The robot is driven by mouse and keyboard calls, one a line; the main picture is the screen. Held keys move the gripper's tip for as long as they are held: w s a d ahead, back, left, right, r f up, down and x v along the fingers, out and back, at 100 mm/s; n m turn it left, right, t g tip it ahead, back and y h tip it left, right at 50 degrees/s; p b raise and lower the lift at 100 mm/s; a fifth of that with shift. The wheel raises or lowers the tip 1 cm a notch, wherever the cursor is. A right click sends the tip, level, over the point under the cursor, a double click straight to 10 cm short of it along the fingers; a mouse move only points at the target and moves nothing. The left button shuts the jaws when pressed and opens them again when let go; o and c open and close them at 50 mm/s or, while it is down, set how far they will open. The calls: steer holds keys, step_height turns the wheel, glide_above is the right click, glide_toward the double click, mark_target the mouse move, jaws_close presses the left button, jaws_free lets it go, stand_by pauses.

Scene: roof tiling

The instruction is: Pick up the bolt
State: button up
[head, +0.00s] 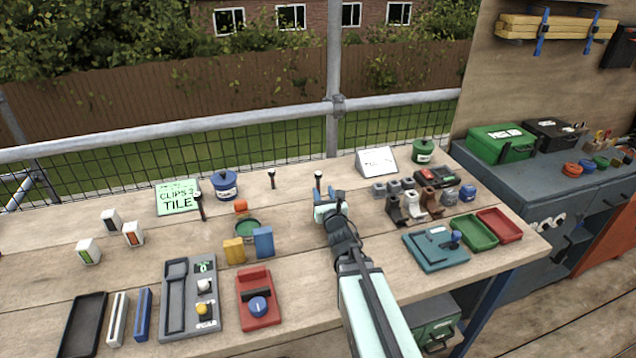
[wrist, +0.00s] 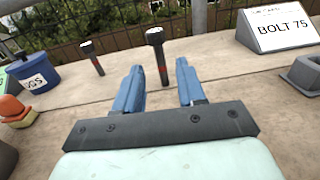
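A dark bolt (wrist: 155,42) with a round head and a red band low on its shank stands upright on the wooden bench. It also shows in the head view (head: 318,179), just behind my gripper (head: 328,198). In the wrist view my gripper (wrist: 159,68) is open, with its two blue fingers apart and the bolt seen in the gap between them. Neither finger appears to touch it. I cannot tell whether the bolt is between the fingertips or just beyond them. Similar upright bolts stand to the left, one nearby (head: 272,179) and one farther left (head: 199,206).
A blue lidded pot (head: 224,186) and an orange-topped piece (head: 241,206) are to the left. A mesh and pipe railing (head: 200,137) runs along the back.

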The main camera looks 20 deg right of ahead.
mark_target(319, 182)
steer(key=shift+w+d, duration=0.15)
steer(key=shift+w, duration=3.55)
jaws_close()
